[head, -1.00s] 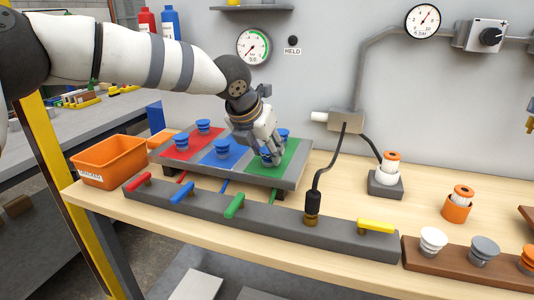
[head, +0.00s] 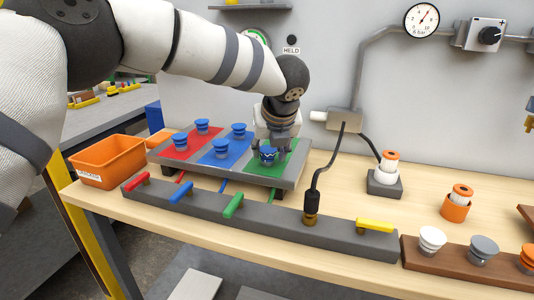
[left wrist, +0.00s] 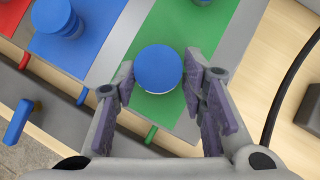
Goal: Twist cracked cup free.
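A blue cup (head: 267,155) stands on the green panel (head: 287,168) of the grey board; pale marks show on it, but I cannot tell a crack for sure. My left gripper (head: 269,150) is above it, pointing down, with a finger on each side. Other blue cups stand on the red panel (head: 186,152) and the blue panel (head: 222,160). My right gripper is not in view.
An orange bin (head: 108,160) stands left of the board. A grey bar (head: 270,228) with coloured levers runs along the front, with a black cable (head: 317,180) rising from it. A brown rack (head: 455,266) with cups is at the right.

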